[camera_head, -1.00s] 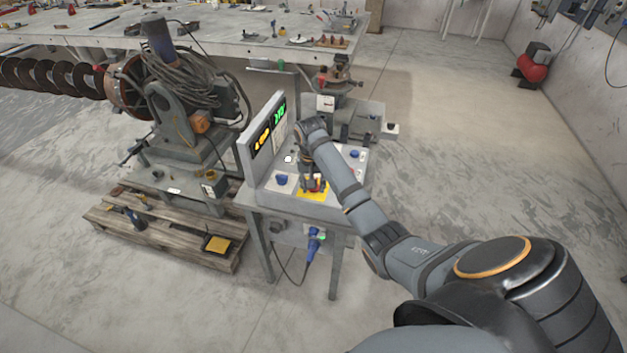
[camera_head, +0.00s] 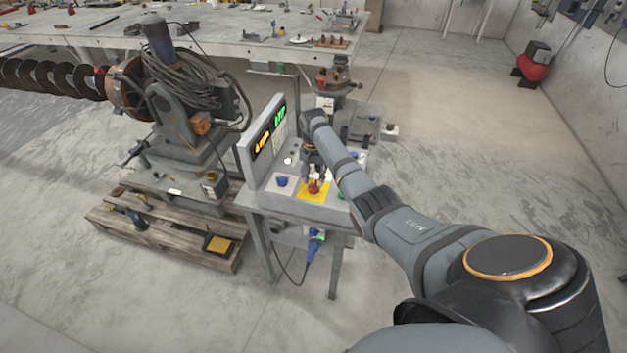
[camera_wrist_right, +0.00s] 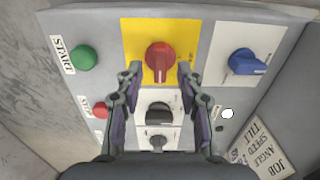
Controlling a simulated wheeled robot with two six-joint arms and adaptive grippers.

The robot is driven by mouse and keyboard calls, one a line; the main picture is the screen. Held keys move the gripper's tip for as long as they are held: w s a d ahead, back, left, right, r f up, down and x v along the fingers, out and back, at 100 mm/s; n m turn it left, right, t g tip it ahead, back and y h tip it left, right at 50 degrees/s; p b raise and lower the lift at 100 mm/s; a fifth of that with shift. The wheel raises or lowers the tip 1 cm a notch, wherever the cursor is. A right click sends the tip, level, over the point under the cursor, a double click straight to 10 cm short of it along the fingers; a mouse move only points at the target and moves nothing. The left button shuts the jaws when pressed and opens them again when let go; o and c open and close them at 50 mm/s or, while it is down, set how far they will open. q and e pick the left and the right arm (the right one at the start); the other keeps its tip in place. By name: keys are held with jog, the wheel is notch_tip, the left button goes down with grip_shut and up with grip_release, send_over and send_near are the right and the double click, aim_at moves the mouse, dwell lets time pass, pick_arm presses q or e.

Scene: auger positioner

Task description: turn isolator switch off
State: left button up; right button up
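The isolator switch appears to be the red rotary knob on a yellow plate (camera_head: 313,189), on the control box's top panel. In the right wrist view the red knob (camera_wrist_right: 160,57) sits just beyond my fingertips, its pointer turned downward in the picture. My right gripper (camera_wrist_right: 158,72) is open, with one finger on each side below the knob. It looks apart from the knob, though contact is hard to judge. In the head view my right gripper (camera_head: 315,172) hangs over the panel. My left gripper is not in view.
Close to the red knob are a blue knob (camera_wrist_right: 248,63), a green START button (camera_wrist_right: 83,58), a red button (camera_wrist_right: 101,110) and black knobs (camera_wrist_right: 159,113). An upright display (camera_head: 263,140) stands along the panel's left side. A blue plug (camera_head: 313,243) hangs at the front.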

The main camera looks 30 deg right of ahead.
jog(key=shift+f, duration=1.15)
grip_shut()
jog(key=shift+r+n, duration=0.1)
jog(key=shift+n, duration=0.2)
jog(key=n+p, duration=0.1)
jog(key=n, duration=0.1)
jog(key=shift+n+p, duration=0.3)
jog(key=shift+p, duration=0.05)
jog(key=n+p, duration=0.1)
jog(key=n, duration=0.3)
jog(key=n+p, duration=0.1)
jog(key=n, duration=0.4)
jog(key=shift+n, duration=2.9)
